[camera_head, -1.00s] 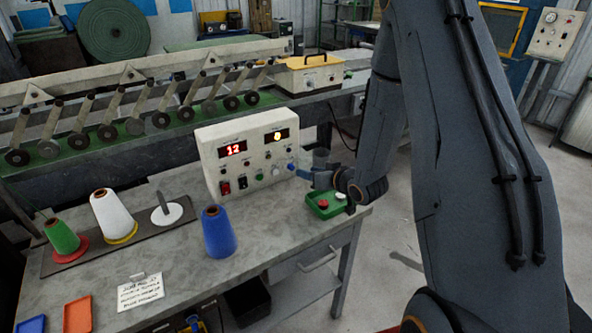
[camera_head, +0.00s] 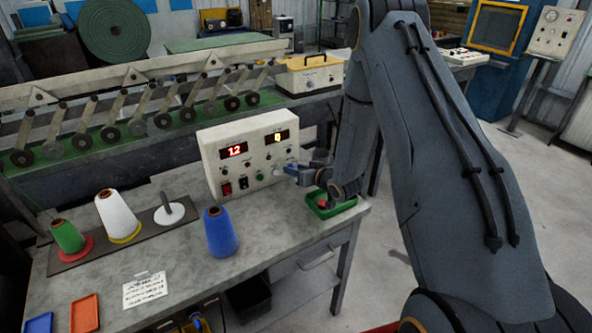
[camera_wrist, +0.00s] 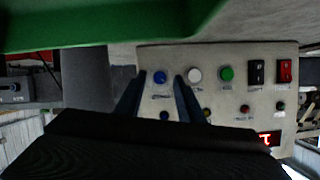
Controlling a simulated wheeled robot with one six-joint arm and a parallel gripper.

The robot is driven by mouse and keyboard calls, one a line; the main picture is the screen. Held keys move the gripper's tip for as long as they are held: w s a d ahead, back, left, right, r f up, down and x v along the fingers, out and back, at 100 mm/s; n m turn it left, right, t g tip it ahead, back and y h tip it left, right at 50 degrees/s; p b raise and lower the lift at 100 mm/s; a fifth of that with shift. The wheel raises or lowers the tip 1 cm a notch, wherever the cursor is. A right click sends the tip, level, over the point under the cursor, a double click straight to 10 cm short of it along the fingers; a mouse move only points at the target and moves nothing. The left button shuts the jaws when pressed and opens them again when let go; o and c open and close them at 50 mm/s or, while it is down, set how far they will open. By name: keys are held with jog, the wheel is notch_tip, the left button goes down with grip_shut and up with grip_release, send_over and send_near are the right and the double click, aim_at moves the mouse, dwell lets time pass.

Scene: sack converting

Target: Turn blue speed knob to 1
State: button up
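The left display reads 12 and the right one appears to read 0. In the wrist view, upside down, the blue knob (camera_wrist: 160,77) is on the panel between the two dark fingertips. My gripper (camera_wrist: 156,90) is open around it, and I cannot tell whether either finger touches it. A white knob (camera_wrist: 195,74) sits just outside the right finger. In the head view my gripper (camera_head: 291,170) is at the panel's right end and hides the blue knob.
A green tray (camera_head: 332,209) lies below my gripper, and its edge fills the top of the wrist view. A blue thread cone (camera_head: 220,232) stands left of it. A green button (camera_wrist: 226,74) and rocker switches are farther along the panel. A conveyor machine is behind.

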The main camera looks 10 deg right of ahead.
grip_shut()
jog(key=shift+a, duration=0.15)
